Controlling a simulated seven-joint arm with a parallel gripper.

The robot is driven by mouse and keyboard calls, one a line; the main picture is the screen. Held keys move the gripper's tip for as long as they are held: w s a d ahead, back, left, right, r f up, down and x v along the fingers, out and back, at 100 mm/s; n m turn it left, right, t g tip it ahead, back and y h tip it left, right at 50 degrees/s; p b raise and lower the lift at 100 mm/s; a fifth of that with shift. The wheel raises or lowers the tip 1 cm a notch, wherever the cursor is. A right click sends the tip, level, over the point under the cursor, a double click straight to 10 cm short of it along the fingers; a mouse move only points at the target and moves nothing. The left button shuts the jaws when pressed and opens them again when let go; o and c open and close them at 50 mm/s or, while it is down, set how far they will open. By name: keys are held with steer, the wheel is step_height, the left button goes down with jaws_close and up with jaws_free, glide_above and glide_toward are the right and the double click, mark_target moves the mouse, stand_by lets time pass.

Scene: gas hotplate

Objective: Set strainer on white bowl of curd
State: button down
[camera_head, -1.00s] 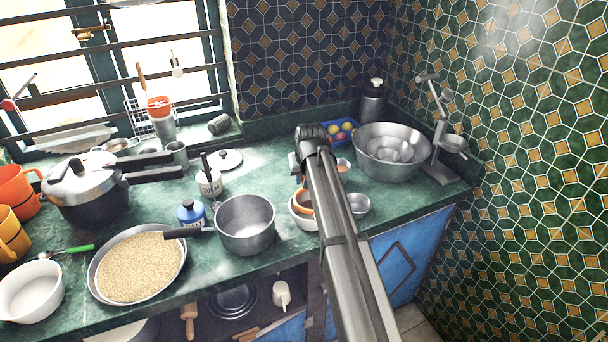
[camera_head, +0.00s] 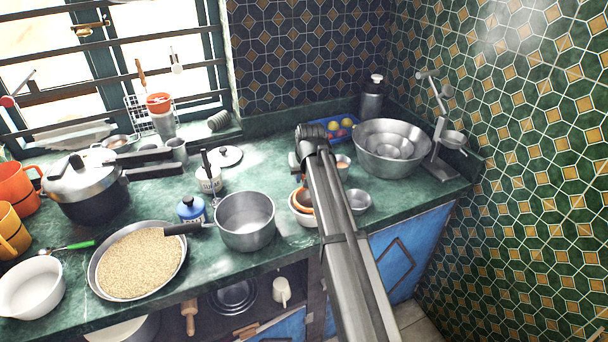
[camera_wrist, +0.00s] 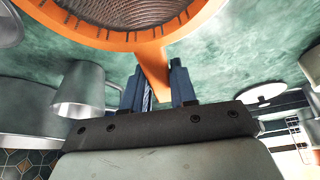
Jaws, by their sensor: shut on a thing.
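My gripper (camera_wrist: 158,88) is shut on the orange handle of the strainer (camera_wrist: 152,62) in the wrist view. The strainer's orange rim and dark mesh fill the top of that view, cut off by its edge. In the head view, the strainer (camera_head: 299,192) shows as a small orange rim beside my arm, over the white bowl (camera_head: 298,217). My arm hides part of both, and my fingers are hidden there. I cannot tell whether the strainer touches the bowl. The curd inside is not visible.
A steel saucepan (camera_head: 245,222) stands close left of the bowl. A small steel bowl (camera_head: 359,202) is close right, with a large steel basin (camera_head: 391,150) behind it. A lid (camera_head: 226,158) and a blue-labelled jar (camera_head: 190,211) are further left. The counter's front edge is near.

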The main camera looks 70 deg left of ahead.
steer(key=shift+f, duration=0.1)
steer(key=c, duration=0.8)
jaws_free()
steer(key=v, duration=1.4)
steer(key=shift+w, duration=0.1)
